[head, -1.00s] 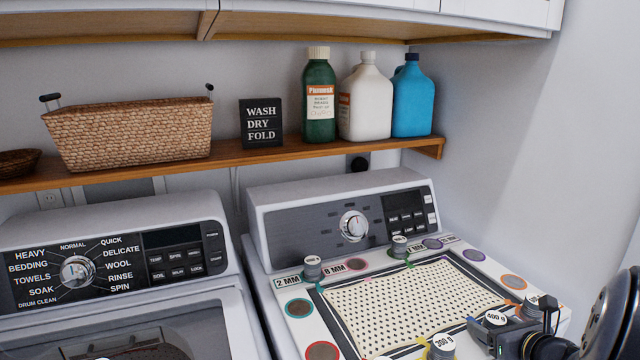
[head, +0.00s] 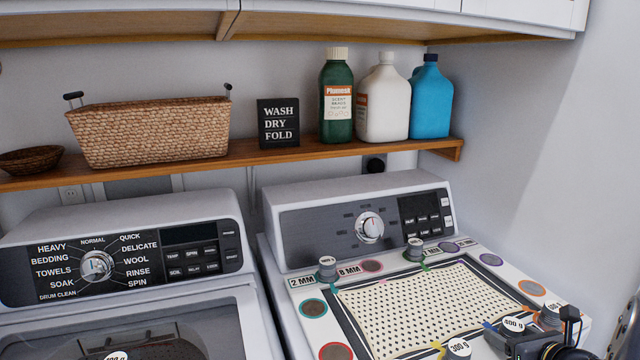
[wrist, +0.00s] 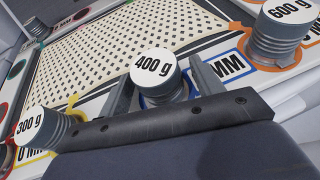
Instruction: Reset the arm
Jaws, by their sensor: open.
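My gripper (wrist: 160,75) is open in the wrist view. Its two fingers stand either side of a grey ribbed weight with a white top marked 400 g (wrist: 154,68). I cannot tell whether either finger touches it. The weight stands upright by a blue-outlined label at the edge of the perforated board (wrist: 130,40). In the head view my gripper (head: 515,338) is at the lower right beside this weight (head: 514,324), partly hidden by my own arm.
A 300 g weight (wrist: 32,128) stands at left and a 600 g weight (wrist: 282,28) at right in the wrist view. The dryer's control panel (head: 367,225) rises behind the board. A shelf (head: 235,160) above holds a basket (head: 150,132), a sign and three bottles.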

